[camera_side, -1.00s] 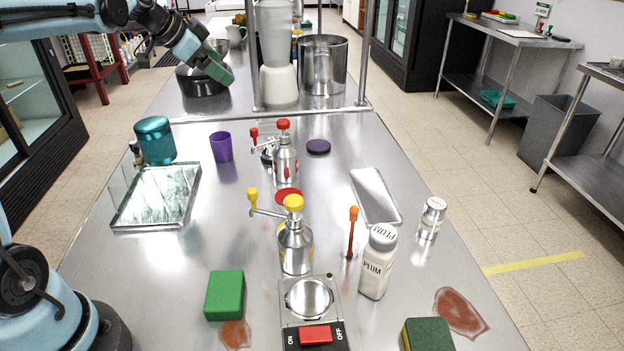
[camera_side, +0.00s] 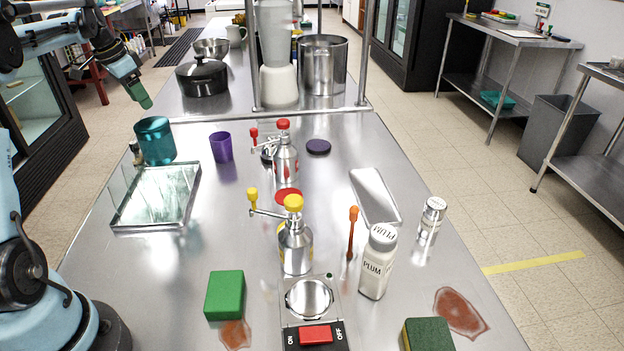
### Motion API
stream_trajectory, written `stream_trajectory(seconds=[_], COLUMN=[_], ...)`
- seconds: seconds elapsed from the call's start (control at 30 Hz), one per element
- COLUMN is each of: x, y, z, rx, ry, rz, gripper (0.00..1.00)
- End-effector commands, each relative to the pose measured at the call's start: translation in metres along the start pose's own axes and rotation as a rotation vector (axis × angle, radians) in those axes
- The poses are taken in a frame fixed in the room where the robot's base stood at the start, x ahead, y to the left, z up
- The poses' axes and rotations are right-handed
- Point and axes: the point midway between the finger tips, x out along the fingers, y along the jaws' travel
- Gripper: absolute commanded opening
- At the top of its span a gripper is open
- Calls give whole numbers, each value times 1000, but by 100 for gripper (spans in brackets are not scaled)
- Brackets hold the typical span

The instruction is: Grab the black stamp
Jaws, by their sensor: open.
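I cannot pick out a black stamp with certainty. A flat dark purple-black disc (camera_side: 318,147) lies behind the red-topped grinder (camera_side: 285,160). A small dark and silver item (camera_side: 268,154) is partly hidden beside that grinder, and I cannot tell what it is. My gripper (camera_side: 143,102), with green fingers, hangs open and empty in the air at the upper left, pointing down. In the picture it is above the teal canister (camera_side: 155,140), apart from everything on the counter.
A clear-walled tray (camera_side: 165,212), purple cup (camera_side: 222,147), yellow-topped grinder (camera_side: 295,240), orange brush (camera_side: 352,232) and plum jar (camera_side: 377,265) stand on the counter. A green block (camera_side: 224,295) and switch box (camera_side: 315,335) are in front. A black pot (camera_side: 202,78) stands behind.

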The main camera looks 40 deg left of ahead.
Motion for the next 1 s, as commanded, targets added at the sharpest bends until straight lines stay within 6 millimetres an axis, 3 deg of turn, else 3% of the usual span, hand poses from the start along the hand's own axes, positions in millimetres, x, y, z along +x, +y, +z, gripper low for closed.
stream_trajectory(seconds=[0.03, 0.1, 0.23, 0.6, 0.87, 1.0], x=[4, 6, 10, 63, 82, 101], y=[-16, -28, -39, -38, -37, -35], z=[20, 39, 59, 68, 70, 75], rx=[-45, -88, -130, -134, -133, -133], ry=[-43, -89, -135, -140, -139, -139], rz=[5, 11, 19, 20, 20, 19], gripper=[56, 56, 56, 56, 56, 56])
